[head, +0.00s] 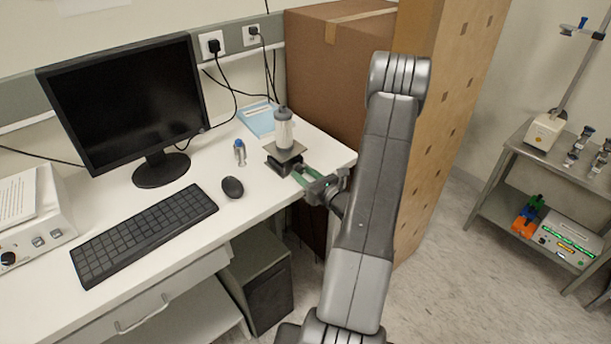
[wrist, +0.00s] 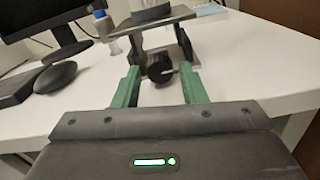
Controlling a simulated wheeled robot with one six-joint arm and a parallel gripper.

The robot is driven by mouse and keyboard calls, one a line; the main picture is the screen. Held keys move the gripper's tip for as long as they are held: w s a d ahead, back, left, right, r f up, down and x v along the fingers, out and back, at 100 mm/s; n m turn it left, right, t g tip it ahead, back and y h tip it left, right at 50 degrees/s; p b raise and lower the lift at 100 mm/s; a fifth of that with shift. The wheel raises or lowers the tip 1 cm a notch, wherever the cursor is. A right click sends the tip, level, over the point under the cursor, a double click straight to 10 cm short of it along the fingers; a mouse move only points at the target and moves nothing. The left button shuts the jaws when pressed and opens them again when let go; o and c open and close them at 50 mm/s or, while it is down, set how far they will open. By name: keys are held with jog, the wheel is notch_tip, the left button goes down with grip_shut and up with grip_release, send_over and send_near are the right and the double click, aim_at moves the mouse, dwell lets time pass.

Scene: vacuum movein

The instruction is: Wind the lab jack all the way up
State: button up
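The lab jack (head: 284,158) stands on the white desk near its right end. Its top plate (wrist: 150,21) is above the desk on dark side supports, with a gap below it in the wrist view. A clear cylinder with a grey cap (head: 284,128) stands upright on the plate. The jack's black knob (wrist: 160,67) faces my gripper. My gripper (wrist: 159,80) has green fingers spread apart, one on each side of the knob, with gaps to it. In the head view my gripper (head: 302,177) is at the jack's right front side.
A small blue-topped bottle (head: 240,152) stands left of the jack, with a mouse (head: 232,187) and keyboard (head: 144,233) nearer. A monitor (head: 127,103) is behind them. A blue booklet (head: 258,119) lies behind the jack. Large cardboard boxes (head: 336,85) stand beyond the desk's right end.

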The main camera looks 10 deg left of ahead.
jog(key=shift+o, duration=0.8)
jog(key=shift+s+d, duration=0.15)
jog(key=shift+d, duration=0.05)
jog(key=b+v, duration=0.3)
jog(key=v, duration=1)
jog(key=shift+s+b, duration=0.15)
jog(key=shift+b, duration=0.25)
jog(key=shift+d, duration=0.1)
jog(key=shift+c, duration=0.2)
